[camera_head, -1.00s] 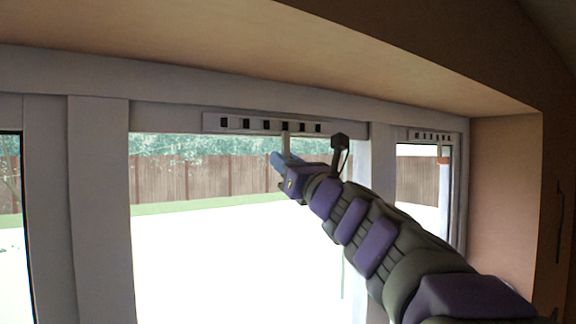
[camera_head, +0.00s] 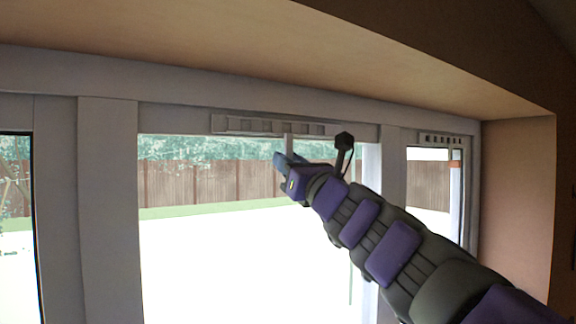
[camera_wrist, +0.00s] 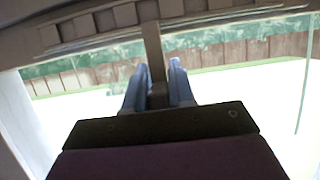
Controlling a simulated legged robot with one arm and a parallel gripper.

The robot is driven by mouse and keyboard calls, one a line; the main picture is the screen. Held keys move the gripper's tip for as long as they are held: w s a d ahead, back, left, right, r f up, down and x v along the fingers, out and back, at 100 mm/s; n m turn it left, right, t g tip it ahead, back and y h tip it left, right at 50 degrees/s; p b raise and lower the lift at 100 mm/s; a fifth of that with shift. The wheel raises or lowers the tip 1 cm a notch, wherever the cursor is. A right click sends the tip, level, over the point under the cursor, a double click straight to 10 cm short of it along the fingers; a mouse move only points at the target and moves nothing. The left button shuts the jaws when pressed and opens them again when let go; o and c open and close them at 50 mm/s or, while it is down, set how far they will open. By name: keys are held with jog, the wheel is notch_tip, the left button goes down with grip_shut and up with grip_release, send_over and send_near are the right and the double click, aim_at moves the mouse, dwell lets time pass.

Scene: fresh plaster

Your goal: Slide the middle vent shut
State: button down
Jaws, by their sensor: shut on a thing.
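The middle vent (camera_head: 232,124) is a pale strip on the frame above the large central pane. Its slots show light grey, with no dark openings. They also look covered in the wrist view (camera_wrist: 100,19). A narrow pull tab (camera_head: 289,142) hangs down from the vent. In the wrist view the tab (camera_wrist: 153,45) runs down between my two blue-grey fingers. My gripper (camera_head: 281,160) is shut on the tab, just below the vent (camera_wrist: 158,85). The tab's lower end is partly hidden by the fingers in the head view.
A second vent (camera_head: 440,139) with dark slots is above the right pane, with a small orange piece (camera_head: 455,163) below it. A wide post (camera_head: 108,200) stands left of the central pane. The plastered reveal (camera_head: 515,200) closes off the right side.

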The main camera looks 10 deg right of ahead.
jog(key=shift+f, duration=0.2)
jog(key=c, duration=1.3)
grip_release()
jog(key=shift+s, duration=0.1)
jog(key=shift+o, duration=1.3)
jog(key=shift+s+a+r, duration=0.1)
jog(key=shift+s+r, duration=0.05)
jog(key=shift+s, duration=0.25)
jog(key=shift+w+a+f, duration=0.1)
jog(key=shift+w+f, duration=0.15)
jog(key=shift+w, duration=0.25)
jog(key=b+v, duration=0.3)
jog(key=v, duration=1.4)
jog(key=shift+s+d, duration=0.3)
jog(key=shift+s, duration=0.05)
jog(key=shift+r, duration=0.1)
